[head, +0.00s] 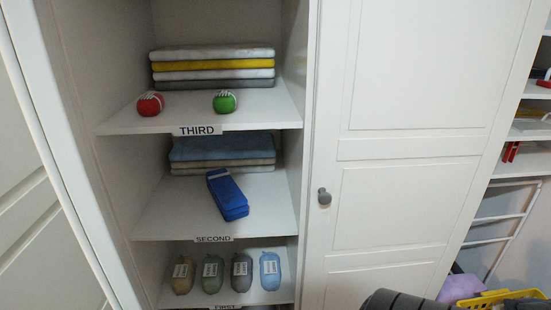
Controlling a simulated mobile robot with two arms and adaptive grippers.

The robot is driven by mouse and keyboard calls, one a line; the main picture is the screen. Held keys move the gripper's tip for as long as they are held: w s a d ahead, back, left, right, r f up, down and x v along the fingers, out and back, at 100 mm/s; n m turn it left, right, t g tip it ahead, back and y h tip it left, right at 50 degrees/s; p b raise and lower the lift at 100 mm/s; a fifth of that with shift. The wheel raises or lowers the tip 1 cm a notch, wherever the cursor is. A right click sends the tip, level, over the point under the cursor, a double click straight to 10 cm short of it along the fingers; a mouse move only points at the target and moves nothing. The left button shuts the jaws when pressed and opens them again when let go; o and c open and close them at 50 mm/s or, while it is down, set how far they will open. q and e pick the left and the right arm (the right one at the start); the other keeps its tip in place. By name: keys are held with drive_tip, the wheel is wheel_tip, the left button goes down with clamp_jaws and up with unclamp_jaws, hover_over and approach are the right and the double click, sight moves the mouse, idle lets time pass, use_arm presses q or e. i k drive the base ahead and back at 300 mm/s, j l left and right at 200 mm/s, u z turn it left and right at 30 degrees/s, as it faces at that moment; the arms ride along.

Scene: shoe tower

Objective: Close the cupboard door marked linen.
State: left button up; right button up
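A white cupboard stands in front of me in the head view, with an open section showing shelves. A white panelled door (408,150) with a round grey knob (324,197) covers the section right of the open shelves and looks shut. At the far left is another white panelled surface (35,200), seen at a slant; I cannot tell whether it is a swung-open door. No linen label is readable in this view. Neither of my grippers shows clearly.
Shelves marked THIRD (116,125), SECOND (150,220) and FIRST hold folded cloths (213,64), red (150,104) and green (224,102) small items, a blue case (227,195) and several rolled bundles (213,273). A yellow basket (500,298) and white rack (505,225) stand at right.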

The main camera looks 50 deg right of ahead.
sight(32, 51)
drive_tip(key=j+z, duration=0.6)
drive_tip(key=z, duration=0.2)
drive_tip(key=j+z, duration=0.35)
